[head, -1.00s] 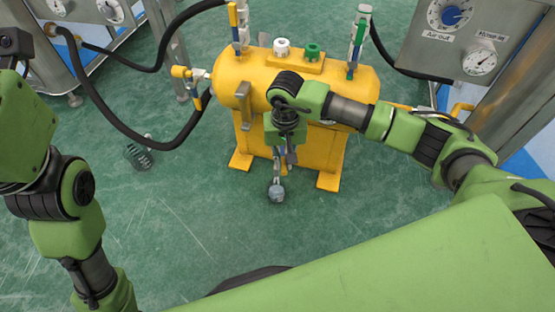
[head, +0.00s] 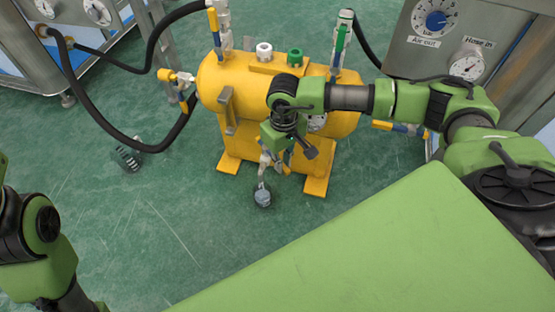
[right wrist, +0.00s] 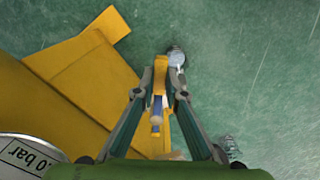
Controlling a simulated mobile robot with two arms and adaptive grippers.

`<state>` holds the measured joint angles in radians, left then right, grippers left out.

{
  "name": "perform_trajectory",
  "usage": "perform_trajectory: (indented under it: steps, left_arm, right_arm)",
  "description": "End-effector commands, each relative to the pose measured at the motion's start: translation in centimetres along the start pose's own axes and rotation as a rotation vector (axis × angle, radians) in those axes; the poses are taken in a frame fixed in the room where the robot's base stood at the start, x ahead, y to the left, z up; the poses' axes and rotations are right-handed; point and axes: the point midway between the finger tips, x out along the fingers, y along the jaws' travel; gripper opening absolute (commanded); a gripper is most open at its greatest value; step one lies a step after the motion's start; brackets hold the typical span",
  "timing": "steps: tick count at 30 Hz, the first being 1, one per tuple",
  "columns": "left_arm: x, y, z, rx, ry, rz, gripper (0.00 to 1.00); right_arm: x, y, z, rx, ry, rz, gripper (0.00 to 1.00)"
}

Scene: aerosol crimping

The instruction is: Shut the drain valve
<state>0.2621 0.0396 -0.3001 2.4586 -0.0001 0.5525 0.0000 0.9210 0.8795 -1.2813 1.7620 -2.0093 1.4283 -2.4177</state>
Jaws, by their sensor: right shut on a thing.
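The yellow tank (head: 250,100) stands on the green floor. Its drain valve (head: 264,168) hangs low at the front, with a grey end piece (head: 262,197) near the floor. In the right wrist view the valve's blue handle (right wrist: 157,104) shows between my fingers, and the grey end (right wrist: 176,57) is beyond the fingertips. My right gripper (right wrist: 163,88) is shut on the handle; in the head view this gripper (head: 288,150) partly hides the valve. Whether the valve is open or shut cannot be told. My left gripper is out of view.
Two upright valves, one with a yellow handle (head: 213,28) and one with a green handle (head: 341,38), rise from the tank top. Black hoses (head: 110,135) loop at left. A gauge panel (head: 430,45) stands at right. A small dark coil-like object (head: 128,158) lies on open floor.

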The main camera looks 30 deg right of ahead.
Motion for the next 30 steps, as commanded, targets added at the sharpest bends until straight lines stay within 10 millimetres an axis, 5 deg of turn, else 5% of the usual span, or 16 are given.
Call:
perform_trajectory:
  steps: [12,13,15,25,30]
  left_arm:
    - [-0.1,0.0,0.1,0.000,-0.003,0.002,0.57]
    - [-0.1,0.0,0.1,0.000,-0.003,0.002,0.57]
    - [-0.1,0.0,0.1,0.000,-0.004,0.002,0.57]
    - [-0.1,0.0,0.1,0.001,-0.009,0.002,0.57]
    - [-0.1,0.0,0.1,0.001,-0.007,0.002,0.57]
  right_arm:
    - [0.0,0.1,0.1,-0.002,-0.002,0.001,0.00]
    - [0.0,0.1,0.1,-0.002,-0.002,0.001,0.17]
    - [0.0,0.1,0.1,-0.002,-0.002,0.001,0.28]
    - [-0.1,0.1,0.1,-0.002,0.000,0.000,0.28]
    - [-1.9,0.1,-0.1,-0.002,0.003,-0.001,0.28]
